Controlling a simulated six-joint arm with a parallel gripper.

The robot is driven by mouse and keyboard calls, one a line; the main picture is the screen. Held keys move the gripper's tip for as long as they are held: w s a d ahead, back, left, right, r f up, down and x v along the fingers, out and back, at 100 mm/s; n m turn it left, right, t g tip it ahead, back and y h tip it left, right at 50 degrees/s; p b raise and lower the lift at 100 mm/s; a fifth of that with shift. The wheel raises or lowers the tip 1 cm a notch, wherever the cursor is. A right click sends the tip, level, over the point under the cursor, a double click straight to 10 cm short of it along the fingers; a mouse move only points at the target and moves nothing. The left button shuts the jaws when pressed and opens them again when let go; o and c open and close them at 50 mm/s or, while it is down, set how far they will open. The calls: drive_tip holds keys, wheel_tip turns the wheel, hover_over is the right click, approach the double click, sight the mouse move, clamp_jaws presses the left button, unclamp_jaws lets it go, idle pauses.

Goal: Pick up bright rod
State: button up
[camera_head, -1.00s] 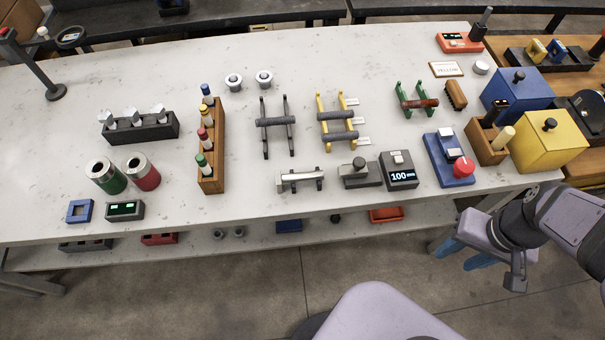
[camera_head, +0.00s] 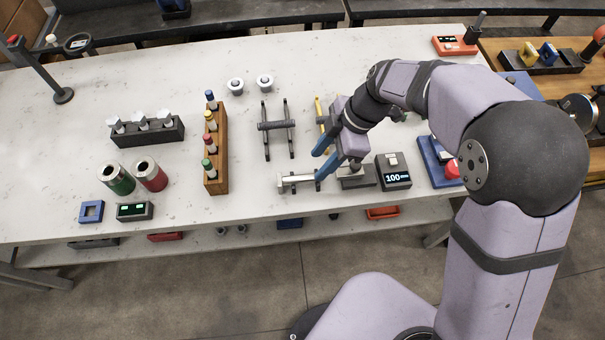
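The bright rod (camera_head: 296,179) is a short silvery bar lying across a small dark cradle near the front edge of the pale bench. Its left end shows clearly; its right end is partly covered by my gripper's lower finger. My gripper (camera_head: 317,165) has blue fingers that are spread apart, with nothing visible between them. It hangs above and just right of the rod's right part. I cannot tell its exact height over the rod.
A yellow rack (camera_head: 321,110) is partly hidden by my arm. A wooden bottle rack (camera_head: 217,150) stands left.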

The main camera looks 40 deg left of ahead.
sight(305, 177)
drive_tip(key=shift+p+x, duration=0.45)
drive_tip(key=shift+x, duration=0.65)
drive_tip(key=shift+s+a+f+p, duration=0.25)
drive_tip(key=shift+a+f+p, duration=0.1)
drive_tip(key=shift+p, duration=0.2)
drive_tip(key=p+x, duration=0.1)
drive_tip(key=x, duration=0.1)
drive_tip(key=shift+s+a+f+p, duration=0.2)
drive_tip(key=shift+a+f+p, duration=0.1)
drive_tip(key=shift+p, duration=0.05)
drive_tip(key=shift+s+a+f, duration=0.1)
drive_tip(key=shift+a+f, duration=0.05)
drive_tip(key=shift+f, duration=0.5)
drive_tip(key=shift+f+b, duration=0.25)
drive_tip(key=shift+b, duration=0.3)
clamp_jaws()
